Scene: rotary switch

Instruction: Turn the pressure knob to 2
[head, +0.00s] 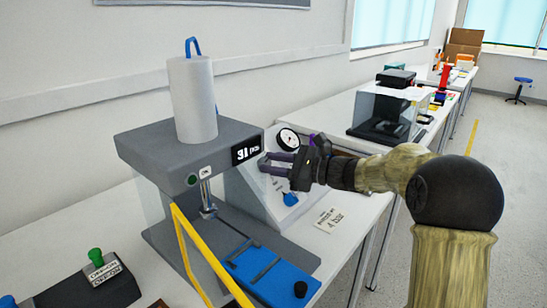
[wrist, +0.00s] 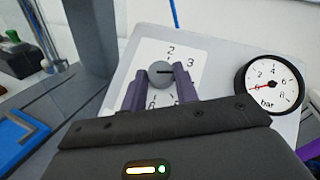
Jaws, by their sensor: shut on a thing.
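The pressure knob (wrist: 160,73) is a round grey knob on a white dial plate (wrist: 150,50) in the wrist view. Its dark pointer line points right, a little below the 3. The 2 is above it; part of the scale is hidden by my fingers. My gripper (wrist: 158,80) has its purple fingers on both sides of the knob and is shut on it. In the head view my gripper (head: 268,161) reaches the sloped panel and hides the knob. The bar gauge (wrist: 270,86) has a red needle pointing left, near the low end.
A grey press (head: 155,150) with a white cylinder stands left of the panel. A blue knob (head: 290,199) sits lower on the panel. A card reading 4 bar (head: 331,220) lies on the table. A yellow bar (head: 200,258) stands in front of the press.

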